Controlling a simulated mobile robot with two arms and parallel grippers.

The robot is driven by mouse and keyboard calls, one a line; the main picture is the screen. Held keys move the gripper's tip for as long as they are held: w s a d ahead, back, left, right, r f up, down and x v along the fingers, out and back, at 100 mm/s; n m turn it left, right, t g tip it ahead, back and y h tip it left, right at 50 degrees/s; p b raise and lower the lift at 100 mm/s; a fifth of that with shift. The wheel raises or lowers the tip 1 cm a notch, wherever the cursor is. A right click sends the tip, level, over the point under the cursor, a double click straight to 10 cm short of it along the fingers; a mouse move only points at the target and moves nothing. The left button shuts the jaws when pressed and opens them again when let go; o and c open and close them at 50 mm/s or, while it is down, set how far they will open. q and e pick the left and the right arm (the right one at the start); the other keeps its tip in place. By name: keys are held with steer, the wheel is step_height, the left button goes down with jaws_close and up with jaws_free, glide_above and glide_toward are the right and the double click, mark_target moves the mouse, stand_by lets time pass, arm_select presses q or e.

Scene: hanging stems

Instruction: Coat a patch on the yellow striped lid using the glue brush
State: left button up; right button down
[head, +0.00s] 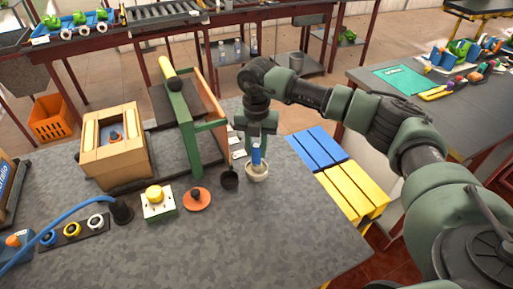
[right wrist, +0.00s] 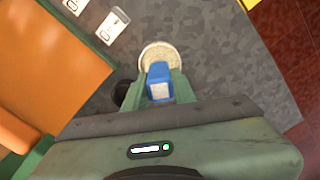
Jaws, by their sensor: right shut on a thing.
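My right gripper (head: 257,139) points down and is shut on the blue-handled glue brush (head: 256,155). The brush is upright over a small round cream pot (head: 257,173), its lower end at the pot's mouth. Its bristles are hidden, and I cannot tell how deep they are. The right wrist view shows the blue handle (right wrist: 158,78) between the green fingers, with the pot (right wrist: 159,52) beyond. The yellow striped lid (head: 354,191) lies right of the pot at the table's right edge, beside a blue striped one (head: 319,148). My left gripper is not in view.
A green frame (head: 190,130) and a small black cup (head: 229,180) stand close left of the pot. A wooden box (head: 115,150), a yellow-button box (head: 157,202) and an orange disc (head: 197,200) are further left. The table's front middle (head: 270,235) is clear.

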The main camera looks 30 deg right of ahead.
steer(key=shift+f+b, duration=0.4)
steer(key=shift+f, duration=0.2)
stand_by(1.4)
steer(key=shift+r, duration=0.1)
steer(key=shift+r+p, duration=2.25)
steer(key=shift+r, duration=1.25)
